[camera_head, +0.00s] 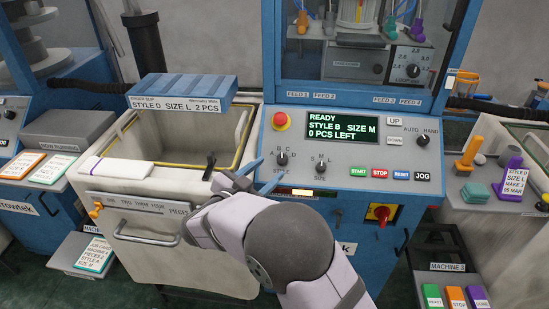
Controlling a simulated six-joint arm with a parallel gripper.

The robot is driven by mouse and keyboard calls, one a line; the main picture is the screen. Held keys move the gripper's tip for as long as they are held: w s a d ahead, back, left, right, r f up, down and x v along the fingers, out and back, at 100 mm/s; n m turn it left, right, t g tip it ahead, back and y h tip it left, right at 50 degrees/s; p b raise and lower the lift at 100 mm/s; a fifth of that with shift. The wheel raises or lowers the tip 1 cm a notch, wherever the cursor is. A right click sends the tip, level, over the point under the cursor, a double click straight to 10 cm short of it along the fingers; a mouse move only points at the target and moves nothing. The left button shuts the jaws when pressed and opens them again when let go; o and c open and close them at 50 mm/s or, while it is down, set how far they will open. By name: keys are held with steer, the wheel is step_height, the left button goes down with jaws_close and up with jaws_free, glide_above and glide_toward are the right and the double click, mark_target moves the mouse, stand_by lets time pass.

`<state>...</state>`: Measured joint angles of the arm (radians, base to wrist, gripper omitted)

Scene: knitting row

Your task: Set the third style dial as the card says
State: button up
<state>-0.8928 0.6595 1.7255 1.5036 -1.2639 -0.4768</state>
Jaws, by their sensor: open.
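The style dial (282,161) is a small dark knob on the sloped panel of the middle blue machine, with letters around it; its exact pointing is too small to tell. The display (342,127) reads READY, STYLE B, SIZE M, 0 PCS LEFT. A card (180,104) on the blue lid at left reads STYLE D, SIZE L, 2 PCS. My gripper (262,175) is open and empty, its blue fingers just left of and below the style dial. I cannot tell whether they touch the panel. My wrist hides part of the panel's lower left.
A size dial (321,167) sits right of the style dial. A red stop button (281,121) is above. START, STOP, RESET and JOG buttons (380,173) line the panel's lower edge. A MACHINE 3 label (447,267) is at lower right.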

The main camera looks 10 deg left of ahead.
mark_target(281, 159)
steer(key=r+y+p, duration=0.1)
steer(key=p, duration=0.1)
steer(key=r+g+p, duration=0.1)
steer(key=p, duration=0.1)
steer(key=shift+s+d+n+g+y, duration=0.2)
steer(key=shift+n+g+y, duration=0.1)
steer(key=shift+y, duration=0.1)
steer(key=shift+w+f, duration=0.15)
steer(key=shift+f, duration=0.05)
steer(key=shift+p+x, duration=0.75)
steer(key=shift+x, duration=2.8)
steer(key=c, duration=1)
